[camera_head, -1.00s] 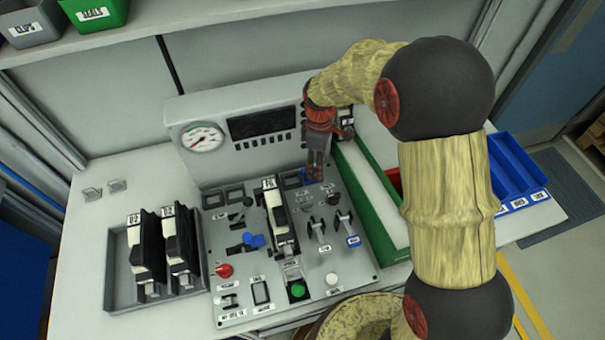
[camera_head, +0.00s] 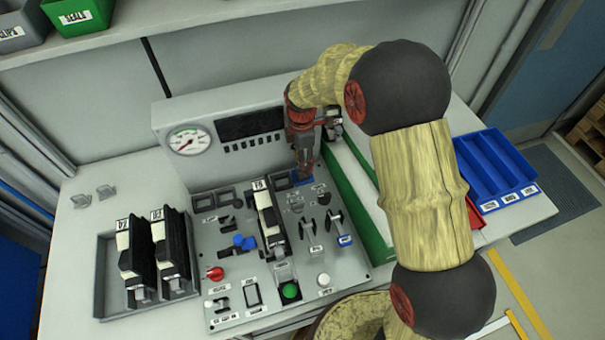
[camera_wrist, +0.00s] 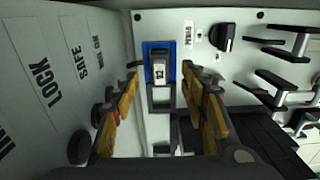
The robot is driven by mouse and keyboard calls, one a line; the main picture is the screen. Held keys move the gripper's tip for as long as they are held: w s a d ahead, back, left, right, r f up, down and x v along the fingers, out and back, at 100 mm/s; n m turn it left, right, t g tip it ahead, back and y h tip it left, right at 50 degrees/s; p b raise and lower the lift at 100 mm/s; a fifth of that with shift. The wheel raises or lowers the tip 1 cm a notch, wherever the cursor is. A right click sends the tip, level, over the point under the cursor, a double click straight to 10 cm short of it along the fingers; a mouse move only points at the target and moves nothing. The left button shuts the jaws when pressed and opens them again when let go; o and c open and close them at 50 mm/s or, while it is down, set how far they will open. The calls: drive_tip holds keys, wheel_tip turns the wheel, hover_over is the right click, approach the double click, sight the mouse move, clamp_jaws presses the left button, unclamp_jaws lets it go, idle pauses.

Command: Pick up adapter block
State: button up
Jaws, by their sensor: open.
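A small grey-and-black block with a white label (camera_wrist: 160,72) sits in a blue frame (camera_wrist: 148,47) on the panel in the wrist view. It may be the adapter block; I cannot tell for sure. My gripper (camera_head: 304,170) points down just above that spot. In the wrist view my gripper (camera_wrist: 160,80) is open, with one finger on each side of the block and gaps visible. I cannot judge the height between fingertips and block.
The grey control panel (camera_head: 213,258) carries several switches, knobs and a black module (camera_head: 268,218). A gauge (camera_head: 189,140) is on its raised back. A tray (camera_head: 103,285) with two black modules stands left. A green-walled box (camera_head: 352,193) and blue tray (camera_head: 487,165) stand right.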

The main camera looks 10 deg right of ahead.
wheel_tip(320, 180, down, 4)
drive_tip(key=shift+d+r+b, duration=0.1)
drive_tip(key=shift+b, duration=0.2)
drive_tip(key=shift+c, duration=1.4)
drive_tip(key=c, duration=0.7)
clamp_jaws()
